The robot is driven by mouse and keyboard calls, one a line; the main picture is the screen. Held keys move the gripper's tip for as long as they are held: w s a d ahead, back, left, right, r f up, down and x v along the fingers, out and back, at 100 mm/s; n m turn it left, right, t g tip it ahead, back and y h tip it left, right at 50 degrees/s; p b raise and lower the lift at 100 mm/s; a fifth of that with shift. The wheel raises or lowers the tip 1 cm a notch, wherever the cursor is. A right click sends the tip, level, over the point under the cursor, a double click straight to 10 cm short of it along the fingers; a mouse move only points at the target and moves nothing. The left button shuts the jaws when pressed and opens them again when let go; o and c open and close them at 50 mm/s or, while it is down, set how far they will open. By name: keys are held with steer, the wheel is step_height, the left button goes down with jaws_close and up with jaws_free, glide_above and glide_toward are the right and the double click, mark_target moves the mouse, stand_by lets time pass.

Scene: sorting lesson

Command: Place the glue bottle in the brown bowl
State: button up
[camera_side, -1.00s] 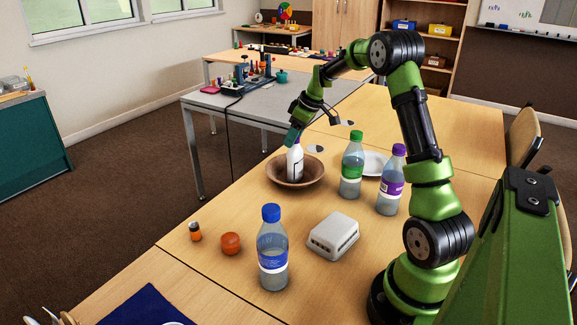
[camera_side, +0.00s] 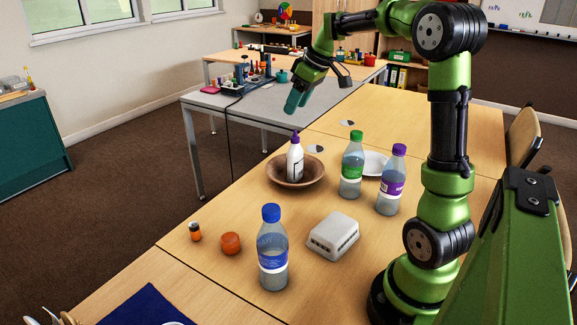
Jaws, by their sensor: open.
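The glue bottle (camera_side: 295,161), white with a purple cap, stands upright inside the brown bowl (camera_side: 312,180) on the wooden table. My gripper (camera_side: 294,103) is above the bowl, a clear gap over the bottle's cap. Its teal fingers are open and empty, and it does not touch the bottle. The bottle's base is partly hidden by the bowl's near rim.
Green-capped (camera_side: 352,165) and purple-capped (camera_side: 391,180) bottles stand right of the bowl, near a white plate (camera_side: 374,163). A blue-capped bottle (camera_side: 272,248), a white box (camera_side: 334,236), an orange ball (camera_side: 230,243) and a small orange jar (camera_side: 195,231) are nearer the front.

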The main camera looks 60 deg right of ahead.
steer(key=s+a+r+m, duration=0.15)
steer(key=s+a, duration=0.25)
steer(key=a, duration=0.8)
steer(key=s+a+f+m+t+y, duration=0.1)
steer(key=s+a+f+m+t, duration=0.1)
steer(key=s+a, duration=0.9)
step_height(320, 180, down, 2)
steer(key=shift+s+a+f+m, duration=0.1)
steer(key=shift+s+a+m, duration=0.35)
steer(key=shift+a, duration=0.65)
